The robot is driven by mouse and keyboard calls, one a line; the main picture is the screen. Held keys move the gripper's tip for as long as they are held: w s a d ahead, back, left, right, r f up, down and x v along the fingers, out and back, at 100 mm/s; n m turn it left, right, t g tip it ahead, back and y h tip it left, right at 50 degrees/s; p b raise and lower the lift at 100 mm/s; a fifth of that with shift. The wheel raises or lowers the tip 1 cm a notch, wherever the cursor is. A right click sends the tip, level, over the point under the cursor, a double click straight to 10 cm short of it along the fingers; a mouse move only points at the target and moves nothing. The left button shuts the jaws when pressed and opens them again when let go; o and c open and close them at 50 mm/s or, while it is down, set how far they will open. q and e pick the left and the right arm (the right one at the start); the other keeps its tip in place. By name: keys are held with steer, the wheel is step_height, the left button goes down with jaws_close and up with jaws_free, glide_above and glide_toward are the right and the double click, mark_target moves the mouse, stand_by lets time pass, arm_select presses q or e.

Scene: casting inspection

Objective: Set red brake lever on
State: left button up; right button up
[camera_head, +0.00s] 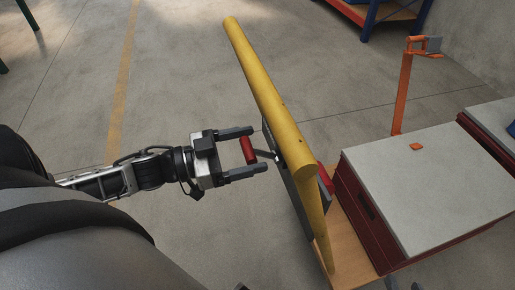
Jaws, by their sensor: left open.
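The brake lever has a red grip (248,150) and a thin dark arm that runs right towards a grey plate (289,180) below a yellow bar (262,82). My left gripper (257,151) reaches in from the left. Its two fingers are open, one above and one below the red grip in the picture, with visible gaps on both sides. Where the lever joins its mount is partly hidden by the yellow bar. My right gripper is not in view.
The yellow bar slants across the space just right of my left gripper. A wooden board (350,240) and a dark red cabinet with a grey top (425,180) stand to the right. An orange post (401,95) rises behind.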

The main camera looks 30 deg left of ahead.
arm_select(q)
steer(key=shift+w+d, duration=0.4)
steer(key=shift+w, duration=0.1)
steer(key=shift+w+d, duration=0.45)
arm_select(e)
steer(key=shift+w+a+f, duration=0.2)
steer(key=shift+w+f, duration=0.1)
steer(key=shift+f, duration=0.2)
